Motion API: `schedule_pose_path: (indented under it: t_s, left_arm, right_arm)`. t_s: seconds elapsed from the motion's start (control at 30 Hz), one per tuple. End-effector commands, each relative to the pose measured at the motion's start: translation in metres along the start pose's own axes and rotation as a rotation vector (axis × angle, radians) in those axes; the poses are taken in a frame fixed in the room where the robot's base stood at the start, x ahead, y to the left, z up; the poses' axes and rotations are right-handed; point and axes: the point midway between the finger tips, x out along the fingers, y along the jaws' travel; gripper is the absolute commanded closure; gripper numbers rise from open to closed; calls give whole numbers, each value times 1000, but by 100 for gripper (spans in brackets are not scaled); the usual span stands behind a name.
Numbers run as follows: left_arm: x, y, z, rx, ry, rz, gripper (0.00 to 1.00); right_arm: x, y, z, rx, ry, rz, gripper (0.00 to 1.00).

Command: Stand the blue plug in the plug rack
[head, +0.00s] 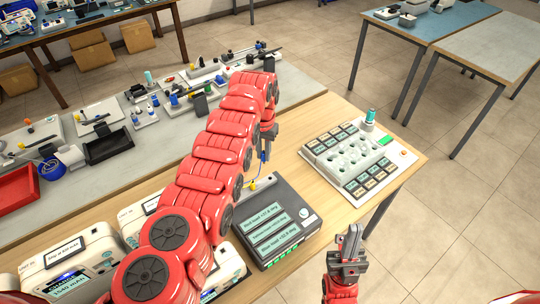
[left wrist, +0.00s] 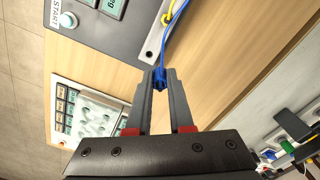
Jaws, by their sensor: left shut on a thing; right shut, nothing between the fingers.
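My left gripper (left wrist: 160,80) is shut on the blue plug (left wrist: 159,77), held between the fingertips in the left wrist view. A blue cable runs from the plug past a narrow pale metal strip (left wrist: 155,40) with a hole near its end. I cannot tell for sure whether the strip is the plug rack. In the head view my left gripper (head: 266,140) is above the wooden table, behind the dark display box, partly hidden by my arm. My right gripper (head: 350,243) is shut and empty at the front right.
The dark display box (head: 272,228) stands near the table's front. A white panel with round recesses and labelled keys (head: 357,158) is at the right, with a teal-topped cylinder (head: 370,118) behind it. White meters (head: 72,262) stand at left. Bare wood (head: 300,120) lies between my left gripper and the panel.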

Motion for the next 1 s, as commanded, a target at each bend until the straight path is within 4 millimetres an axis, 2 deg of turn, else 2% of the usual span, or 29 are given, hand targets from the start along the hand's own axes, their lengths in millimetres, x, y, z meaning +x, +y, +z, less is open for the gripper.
schedule_pose_path:
  t_s: [1.0]
  left_arm:
    - [9, 21, -1, 39, 2, -1, 100]
  right_arm:
    - [6, 0, -1, 0, 0, 0, 100]
